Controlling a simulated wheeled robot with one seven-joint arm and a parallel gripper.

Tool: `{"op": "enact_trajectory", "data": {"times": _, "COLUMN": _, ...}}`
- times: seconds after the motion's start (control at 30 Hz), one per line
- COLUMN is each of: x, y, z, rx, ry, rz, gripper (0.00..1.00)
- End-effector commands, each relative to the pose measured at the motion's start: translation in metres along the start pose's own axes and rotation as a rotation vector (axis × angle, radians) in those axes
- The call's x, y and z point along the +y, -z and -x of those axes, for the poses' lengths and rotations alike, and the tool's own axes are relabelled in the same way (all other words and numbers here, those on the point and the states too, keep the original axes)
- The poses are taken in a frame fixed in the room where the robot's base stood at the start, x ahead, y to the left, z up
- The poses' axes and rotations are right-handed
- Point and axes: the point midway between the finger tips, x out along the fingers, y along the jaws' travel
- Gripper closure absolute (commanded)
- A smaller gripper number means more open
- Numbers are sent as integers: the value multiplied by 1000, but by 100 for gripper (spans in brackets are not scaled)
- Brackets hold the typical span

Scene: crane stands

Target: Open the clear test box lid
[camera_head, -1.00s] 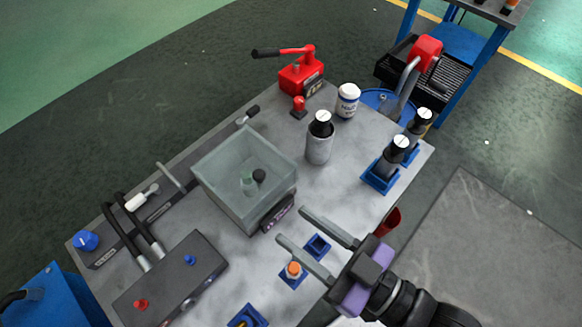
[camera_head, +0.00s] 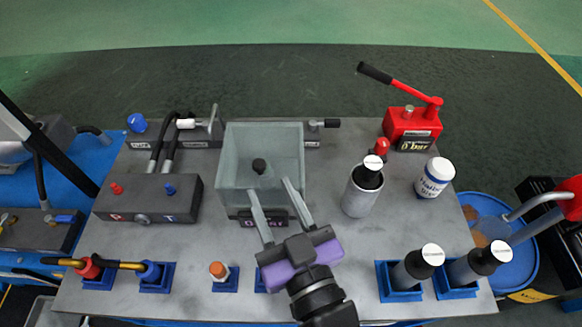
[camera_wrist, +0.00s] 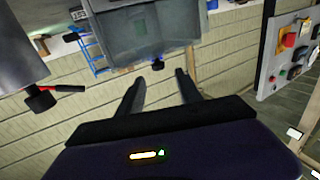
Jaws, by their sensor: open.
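The clear test box (camera_head: 232,152) stands near the middle of the grey bench, with grey-green see-through walls. I cannot tell its lid apart from the walls. A dark round knob (camera_head: 259,166) shows within the box outline; I cannot tell its height. My gripper (camera_head: 270,187) is open and empty, its two fingers overlapping the front part of the box in the head view. I cannot tell whether they touch it. In the wrist view, a translucent grey body that looks like the box (camera_wrist: 130,35) is beyond the open fingers, with a small dark knob (camera_wrist: 158,65) between their tips.
A metal bottle (camera_head: 361,192) and a white jar (camera_head: 434,178) stand right of the box, with a red hand pump (camera_head: 412,128) behind. A dark valve block (camera_head: 148,198) is left. Blue holders (camera_head: 399,290) line the front edge.

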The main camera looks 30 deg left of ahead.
Motion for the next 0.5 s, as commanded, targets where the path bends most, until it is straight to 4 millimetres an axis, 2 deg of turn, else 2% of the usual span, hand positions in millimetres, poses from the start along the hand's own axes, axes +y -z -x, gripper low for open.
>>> {"op": "enact_trajectory", "data": {"times": 0.17, "x": 0, "y": 1, "z": -16, "rx": -1, "ry": 0, "rz": 9, "gripper": 58}}
{"op": "enact_trajectory", "data": {"times": 0.5, "x": 1, "y": 1, "z": -65, "rx": 0, "ry": -2, "rz": 8, "gripper": 58}}
